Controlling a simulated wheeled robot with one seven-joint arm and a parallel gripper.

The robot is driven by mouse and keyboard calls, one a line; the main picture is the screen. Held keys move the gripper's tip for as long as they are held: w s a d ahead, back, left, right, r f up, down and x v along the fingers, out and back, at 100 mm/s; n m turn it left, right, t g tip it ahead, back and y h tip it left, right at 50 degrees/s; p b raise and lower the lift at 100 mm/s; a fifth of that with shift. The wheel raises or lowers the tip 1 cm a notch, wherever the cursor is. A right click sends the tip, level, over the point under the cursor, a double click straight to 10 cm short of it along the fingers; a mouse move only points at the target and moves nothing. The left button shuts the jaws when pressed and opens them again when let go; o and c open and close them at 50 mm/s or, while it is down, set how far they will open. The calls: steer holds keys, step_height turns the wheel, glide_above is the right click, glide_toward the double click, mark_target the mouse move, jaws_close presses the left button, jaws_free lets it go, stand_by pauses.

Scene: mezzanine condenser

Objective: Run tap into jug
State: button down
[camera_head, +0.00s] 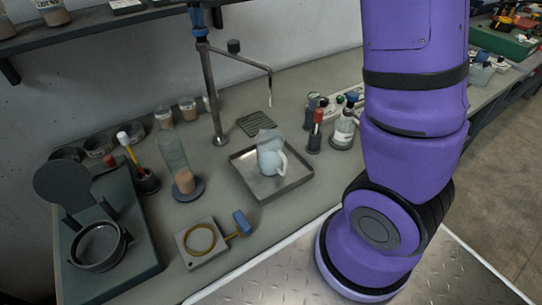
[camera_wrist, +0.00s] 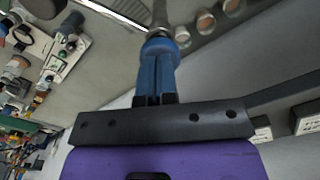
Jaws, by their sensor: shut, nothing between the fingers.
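The tap (camera_head: 213,95) is a grey metal post on the bench with a thin spout arm reaching right and a short downturned end (camera_head: 270,98). Blue parts show at its top. The pale blue jug (camera_head: 270,160) stands in a shallow metal tray (camera_head: 247,181), below the spout end in the picture; its inside is not clear. No water is visible. In the wrist view my gripper (camera_wrist: 157,50) has its blue fingers together and empty, with their tips at the top of the tap post (camera_wrist: 160,14). Whether they touch it I cannot tell.
A dark slotted grille (camera_head: 255,123) lies behind the tray. Bottles and a red-capped marker (camera_head: 316,130) stand right of the tray. A shelf (camera_head: 90,28) overhangs at upper left.

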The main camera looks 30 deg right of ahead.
steer(key=shift+r, duration=2.7)
steer(key=shift+s+d+r, duration=0.1)
steer(key=shift+s+r, duration=0.05)
steer(key=shift+s, duration=0.05)
steer(key=s+d+r+n+t, duration=0.1)
steer(key=s+d+r+n, duration=0.1)
steer(key=s, duration=0.7)
steer(key=s+d+r+n+t, duration=0.1)
steer(key=s+d+r+t, duration=0.15)
steer(key=s, duration=0.55)
steer(key=s+d+f+n+t, duration=0.1)
steer(key=s+f, duration=0.2)
steer(key=s, duration=0.5)
steer(key=s+d+f+n+t, duration=0.1)
steer(key=s+f+n, duration=0.1)
steer(key=s, duration=0.6)
steer(key=shift+s+f, duration=0.3)
steer(key=shift+f, duration=0.15)
